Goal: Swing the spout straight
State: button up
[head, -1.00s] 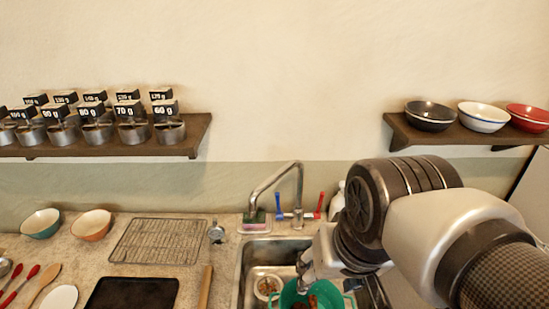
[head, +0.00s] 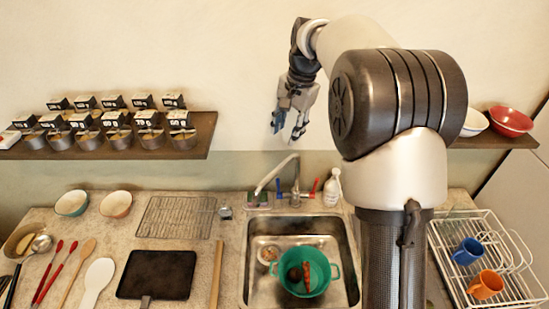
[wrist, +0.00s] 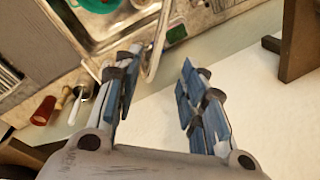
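The grey metal spout (head: 276,173) rises behind the sink and slants down to the left, its tip over the left back corner near a green-topped sponge. It is not square to the sink. A blue handle (head: 278,187) and a red handle (head: 313,187) flank the tap's base. In the wrist view the spout (wrist: 160,40) shows as a bent grey tube beyond the fingers. My gripper (head: 290,127) is raised in front of the wall, above the tap and apart from it. In the wrist view my gripper (wrist: 162,62) has its blue-padded fingers spread with nothing between them.
The sink (head: 258,285) holds a green colander (head: 331,288) with food in it. A white bottle (head: 332,188) stands right of the tap. A left shelf (head: 203,140) carries labelled tins. A dish rack (head: 510,265) with mugs stands at right. Air around the spout is clear.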

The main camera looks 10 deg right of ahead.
aim_at(277, 170)
jog(key=f, duration=0.5)
jog(key=w+a+f, duration=0.1)
jog(key=f, duration=0.5)
jog(key=w+a+f+b, duration=0.1)
jog(key=f, duration=0.4)
jog(key=shift+w+a+f, duration=0.1)
jog(key=shift+w+f, duration=0.15)
jog(key=shift+f, duration=0.1)
jog(key=shift+c, duration=0.4)
grip_shut()
